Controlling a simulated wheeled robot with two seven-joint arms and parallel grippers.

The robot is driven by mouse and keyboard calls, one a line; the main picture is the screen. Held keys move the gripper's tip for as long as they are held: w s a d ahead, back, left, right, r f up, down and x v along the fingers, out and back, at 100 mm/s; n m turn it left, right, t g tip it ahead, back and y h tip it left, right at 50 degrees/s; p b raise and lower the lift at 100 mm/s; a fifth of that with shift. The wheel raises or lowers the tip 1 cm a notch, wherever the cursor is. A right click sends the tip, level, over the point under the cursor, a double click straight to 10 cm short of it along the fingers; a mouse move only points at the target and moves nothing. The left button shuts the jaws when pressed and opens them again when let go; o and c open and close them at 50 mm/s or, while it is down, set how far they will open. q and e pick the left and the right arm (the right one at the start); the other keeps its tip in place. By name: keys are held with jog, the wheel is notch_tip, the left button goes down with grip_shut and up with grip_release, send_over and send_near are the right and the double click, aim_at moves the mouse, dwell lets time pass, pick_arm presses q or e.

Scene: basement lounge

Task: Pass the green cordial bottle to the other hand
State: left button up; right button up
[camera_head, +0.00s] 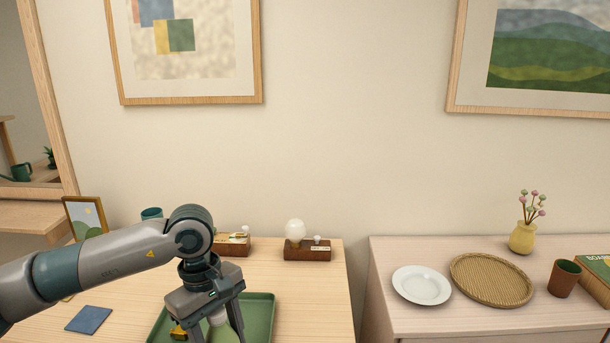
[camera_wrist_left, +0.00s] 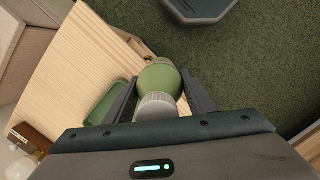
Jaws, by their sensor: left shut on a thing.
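The green cordial bottle (camera_wrist_left: 160,80) has a ridged pale grey cap (camera_wrist_left: 156,104) and stands between the two fingers of my left gripper (camera_wrist_left: 160,88) in the left wrist view. My left gripper is shut on it. In the head view my left gripper (camera_head: 215,325) points down over the green tray (camera_head: 262,312), and a pale green part of the bottle (camera_head: 218,331) shows between its fingers. The bottle's lower part is cut off by the frame there. My right gripper is not in view.
A yellow-and-dark object (camera_head: 178,332) lies in the tray. Behind are a wooden-based bulb lamp (camera_head: 296,234), a teal cup (camera_head: 152,213) and a picture frame (camera_head: 85,217); a blue coaster (camera_head: 88,319) lies left. A gap separates the right cabinet, holding a white plate (camera_head: 422,285) and woven tray (camera_head: 491,280).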

pick_arm(q)
jog(key=s+a+f+m+y, duration=0.1)
jog(key=s+a+f+m, duration=0.2)
jog(key=m, duration=0.7)
jog(key=shift+s+a+f+g, duration=0.15)
jog(key=shift+s+a+g, duration=0.15)
jog(key=shift+s+a, duration=1.3)
jog(key=shift+s+d, duration=0.45)
jog(key=shift+d, duration=0.15)
jog(key=w+d+r+m, duration=0.1)
jog(key=w+d+r, duration=0.3)
jog(key=d, duration=0.4)
jog(key=w+d+r+m, duration=0.1)
jog(key=w+d+r, duration=0.4)
jog(key=d, duration=0.4)
jog(key=shift+r+m+y, duration=0.3)
jog(key=shift+r+y, duration=0.1)
jog(key=shift+r, duration=0.2)
jog(key=shift+w, duration=0.1)
